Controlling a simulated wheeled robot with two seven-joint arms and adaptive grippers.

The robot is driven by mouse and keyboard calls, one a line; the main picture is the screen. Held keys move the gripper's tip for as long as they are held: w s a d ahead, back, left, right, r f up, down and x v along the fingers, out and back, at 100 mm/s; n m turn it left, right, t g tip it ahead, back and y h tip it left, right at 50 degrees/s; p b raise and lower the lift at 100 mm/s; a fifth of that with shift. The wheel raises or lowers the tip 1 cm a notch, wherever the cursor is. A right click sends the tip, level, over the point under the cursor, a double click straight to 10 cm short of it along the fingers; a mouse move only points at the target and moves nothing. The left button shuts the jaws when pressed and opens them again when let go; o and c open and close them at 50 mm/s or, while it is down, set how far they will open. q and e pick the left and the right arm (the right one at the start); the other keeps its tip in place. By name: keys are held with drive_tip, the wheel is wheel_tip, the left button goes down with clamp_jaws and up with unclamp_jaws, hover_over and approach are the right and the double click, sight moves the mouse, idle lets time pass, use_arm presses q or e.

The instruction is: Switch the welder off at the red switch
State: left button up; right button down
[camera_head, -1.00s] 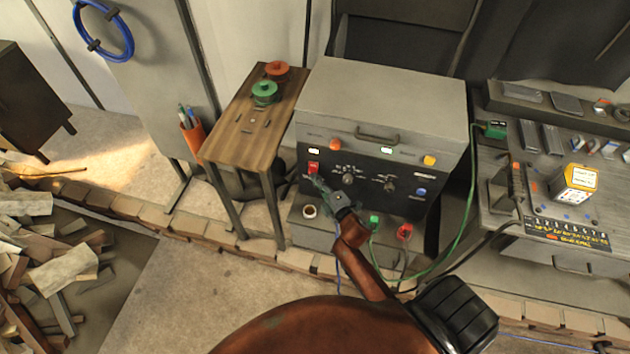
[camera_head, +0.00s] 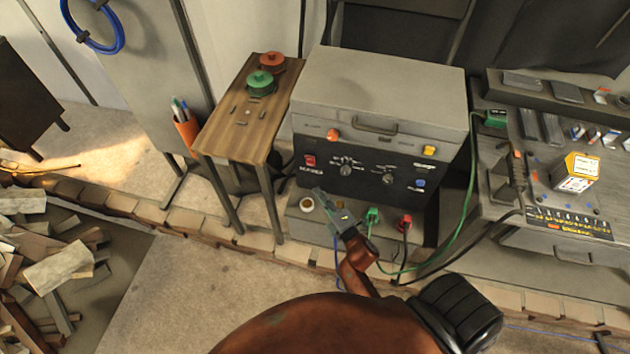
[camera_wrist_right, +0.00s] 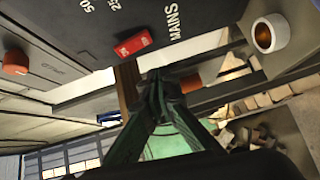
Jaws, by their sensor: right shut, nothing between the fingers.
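The welder (camera_head: 380,97) is a grey box with a black front panel, standing at the middle of the head view. Its red switch (camera_head: 310,160) is at the panel's left end and shows uncovered. The switch also shows in the right wrist view (camera_wrist_right: 133,43), above the "MAINS" lettering. The small panel windows look dark. My right gripper (camera_head: 321,195) is shut and empty, below and slightly right of the switch, apart from it. Its closed fingertips show in the wrist view (camera_wrist_right: 157,82). My left gripper is not in view.
A wooden side table (camera_head: 240,125) with green and orange spools stands left of the welder. Green and red plugs (camera_head: 404,221) with cables are low at the front. A grey bench (camera_head: 490,150) stands right.

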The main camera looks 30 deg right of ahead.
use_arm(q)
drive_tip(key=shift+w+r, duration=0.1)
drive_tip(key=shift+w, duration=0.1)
use_arm(e)
drive_tip(key=shift+s+a+f, duration=0.1)
drive_tip(key=shift+s+f, duration=0.05)
drive_tip(key=shift+s, duration=0.9)
drive_tip(key=shift+s+a+f, duration=0.1)
drive_tip(key=shift+s, duration=0.9)
